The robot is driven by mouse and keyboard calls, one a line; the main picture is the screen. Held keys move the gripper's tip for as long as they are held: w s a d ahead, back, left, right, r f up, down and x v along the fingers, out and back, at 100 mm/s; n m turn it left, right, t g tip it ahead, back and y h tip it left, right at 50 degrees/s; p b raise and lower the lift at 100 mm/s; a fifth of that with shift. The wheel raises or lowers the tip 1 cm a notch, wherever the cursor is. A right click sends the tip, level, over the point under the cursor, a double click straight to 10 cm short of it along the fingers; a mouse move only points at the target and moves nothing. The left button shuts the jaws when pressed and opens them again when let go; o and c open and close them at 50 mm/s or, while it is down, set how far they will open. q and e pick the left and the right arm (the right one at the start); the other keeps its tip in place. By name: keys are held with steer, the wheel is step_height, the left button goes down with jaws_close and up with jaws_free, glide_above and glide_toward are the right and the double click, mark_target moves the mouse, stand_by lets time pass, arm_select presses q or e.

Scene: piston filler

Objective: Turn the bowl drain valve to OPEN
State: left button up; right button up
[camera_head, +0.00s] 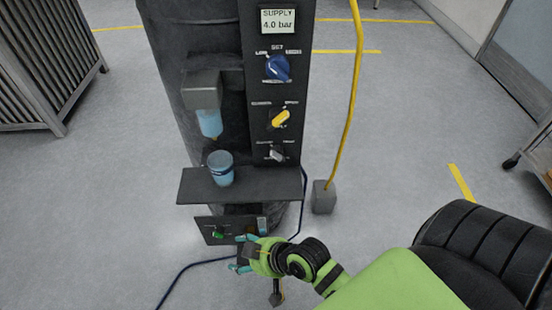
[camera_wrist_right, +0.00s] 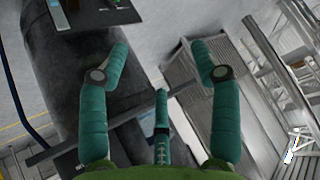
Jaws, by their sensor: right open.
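The machine's dark panel carries a blue knob (camera_head: 277,67), a yellow knob (camera_head: 280,118) and a small grey knob (camera_head: 277,154), each with labels too small to read surely. I cannot tell which part is the bowl drain valve. My right gripper (camera_head: 238,253) is open, in front of and just below the low control box (camera_head: 212,231). Its teal fingers are spread and empty in the wrist view (camera_wrist_right: 160,60). A small dark part with a yellow piece (camera_head: 277,294) shows below the gripper, partly hidden. My left gripper is out of view.
A shelf (camera_head: 240,187) with a blue cup (camera_head: 221,168) juts out above the control box. A display (camera_head: 278,20) reads SUPPLY 4.0 bar. A yellow hose (camera_head: 352,95) drops to a grey block (camera_head: 324,197). A dark cable lies on the floor.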

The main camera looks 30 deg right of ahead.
steer(key=w+r+m+t, duration=0.3)
steer(key=w+r+t, duration=0.65)
steer(key=r, duration=0.35)
steer(key=m+g+h, duration=0.2)
steer(key=m+h, duration=0.9)
steer(key=h, duration=0.2)
glide_toward(277, 159)
steer(key=x, duration=0.3)
steer(key=shift+w+t, duration=0.25)
steer(key=shift+w, duration=0.2)
steer(key=shift+w+d+f+h, duration=0.15)
steer(key=shift+d+h, duration=0.1)
steer(key=shift+h, duration=0.25)
steer(key=x, duration=0.6)
steer(key=shift+w+d, duration=0.15)
steer(key=shift+w, duration=0.1)
steer(key=shift+c, duration=0.4)
